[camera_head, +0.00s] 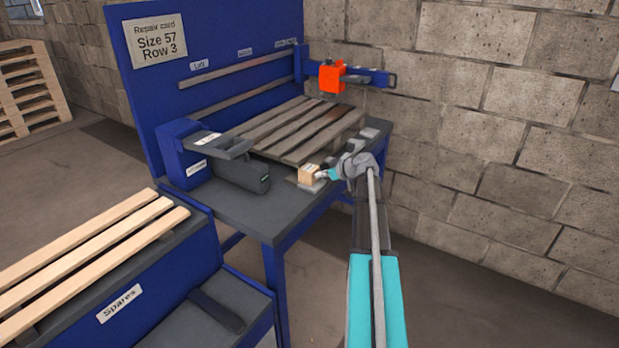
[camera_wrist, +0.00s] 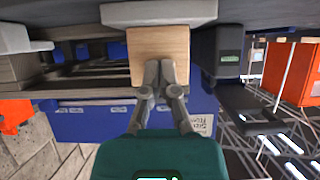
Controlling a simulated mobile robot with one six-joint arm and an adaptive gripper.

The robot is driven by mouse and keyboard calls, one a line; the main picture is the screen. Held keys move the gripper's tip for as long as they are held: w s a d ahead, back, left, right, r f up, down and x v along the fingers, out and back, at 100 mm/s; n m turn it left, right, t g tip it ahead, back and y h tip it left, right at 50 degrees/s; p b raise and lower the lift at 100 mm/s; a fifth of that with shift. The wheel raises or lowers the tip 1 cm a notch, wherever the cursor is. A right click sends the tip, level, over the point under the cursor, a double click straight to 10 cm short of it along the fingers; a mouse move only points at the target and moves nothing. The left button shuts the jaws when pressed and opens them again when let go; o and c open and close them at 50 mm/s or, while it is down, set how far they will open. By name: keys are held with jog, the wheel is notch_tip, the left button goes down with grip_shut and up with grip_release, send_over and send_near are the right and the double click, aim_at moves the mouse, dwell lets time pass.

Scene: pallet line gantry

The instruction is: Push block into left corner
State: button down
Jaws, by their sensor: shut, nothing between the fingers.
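A small light wooden block (camera_head: 308,174) stands on a grey pad (camera_head: 296,184) at the front edge of the bench, close to the near corner of the worn pallet (camera_head: 287,140). My gripper (camera_head: 323,174) is at the block's right side, with its fingers shut and empty. In the wrist view, which looks upside down, the block (camera_wrist: 158,45) is straight in front of my shut fingertips (camera_wrist: 159,70). The tips overlap its face; I cannot tell whether they touch it. The block's far side is hidden.
A dark grey clamp-like unit (camera_head: 240,174) stands just left of the block. More grey pads (camera_head: 356,145) line the pallet's right side. An orange carriage (camera_head: 332,77) hangs on a blue rail at the back. A spares rack (camera_head: 119,303) with planks is at front left.

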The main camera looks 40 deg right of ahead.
aim_at(314, 169)
jog(key=shift+w+a, duration=0.35)
jog(key=shift+w, duration=0.45)
jog(key=shift+w+a, duration=0.3)
jog(key=shift+w, duration=0.5)
jog(key=shift+w+a, duration=0.35)
jog(key=shift+w, duration=0.45)
dwell(0.5)
jog(key=shift+s, duration=0.1)
jog(key=shift+s+d, duration=0.4)
jog(key=shift+s, duration=0.5)
jog(key=shift+s+d, duration=0.35)
jog(key=shift+s, duration=0.55)
jog(key=shift+s+d, duration=0.4)
jog(key=shift+s, duration=0.5)
jog(key=shift+r, duration=0.15)
jog(key=s+d+r+p, duration=0.1)
jog(key=s+r+p, duration=0.2)
jog(key=r+p, duration=0.6)
jog(key=shift+s+d+r+p, duration=0.25)
jog(key=shift+s+r+p, duration=0.15)
jog(key=shift+p, duration=0.1)
jog(key=shift+w, duration=0.15)
